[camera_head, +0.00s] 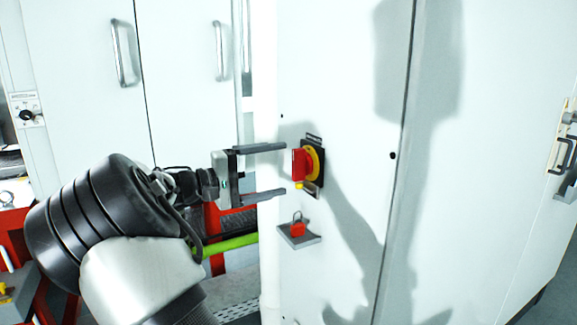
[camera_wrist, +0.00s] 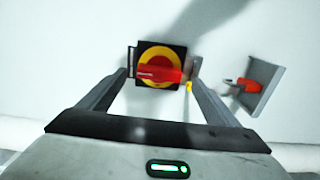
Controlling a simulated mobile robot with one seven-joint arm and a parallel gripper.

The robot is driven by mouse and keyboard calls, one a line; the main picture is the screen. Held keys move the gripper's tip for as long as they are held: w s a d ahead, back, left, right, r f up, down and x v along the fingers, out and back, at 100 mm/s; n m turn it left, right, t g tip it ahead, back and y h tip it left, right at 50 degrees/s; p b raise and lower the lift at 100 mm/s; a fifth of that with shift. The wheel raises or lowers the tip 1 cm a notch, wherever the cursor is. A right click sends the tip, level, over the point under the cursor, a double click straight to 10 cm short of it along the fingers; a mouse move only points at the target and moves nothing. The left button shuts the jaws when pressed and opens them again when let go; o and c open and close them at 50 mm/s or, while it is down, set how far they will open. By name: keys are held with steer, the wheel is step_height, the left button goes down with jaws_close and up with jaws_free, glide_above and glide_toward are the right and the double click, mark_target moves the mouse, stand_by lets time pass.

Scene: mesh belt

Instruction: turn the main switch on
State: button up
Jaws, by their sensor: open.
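The main switch (camera_head: 306,165) is a red handle on a yellow disc with a black square plate, on the white cabinet front. In the wrist view its red handle (camera_wrist: 158,73) lies crosswise in that picture, over the yellow ring. My gripper (camera_head: 286,170) is open, its two fingers pointing at the switch, one higher and one lower. In the wrist view my gripper (camera_wrist: 160,80) has a finger on each side of the handle. The fingers hold nothing; whether a fingertip touches the plate I cannot tell. A small yellow piece (camera_head: 299,186) hangs under the handle.
Below the switch, a red padlock (camera_head: 298,229) sits on a small grey shelf (camera_head: 299,241) jutting from the cabinet; the padlock also shows in the wrist view (camera_wrist: 258,84). White cabinet doors with handles (camera_head: 123,53) stand behind at left. A green bar (camera_head: 231,245) runs below my arm.

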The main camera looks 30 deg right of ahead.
steer(key=a+p, duration=0.1)
steer(key=a, duration=1.1)
steer(key=shift+w+a+p, duration=0.25)
steer(key=shift+w+p, duration=0.1)
steer(key=shift+p, duration=0.05)
steer(key=shift+d, duration=0.1)
steer(key=s+d+f+y, duration=0.3)
steer(key=s+y, duration=0.2)
steer(key=s, duration=0.1)
steer(key=s+d+f+y, duration=0.3)
steer(key=s+f+y, duration=0.1)
steer(key=s, duration=0.2)
steer(key=s+a+t+y, duration=0.7)
steer(key=s+a+y, duration=0.2)
steer(key=s+a, duration=0.7)
step_height(320, 180, up, 22)
steer(key=s+d+p, duration=0.1)
steer(key=p, duration=2.1)
steer(key=shift+s+f+n, duration=0.15)
steer(key=shift+f+n, duration=0.05)
steer(key=shift+n, duration=0.2)
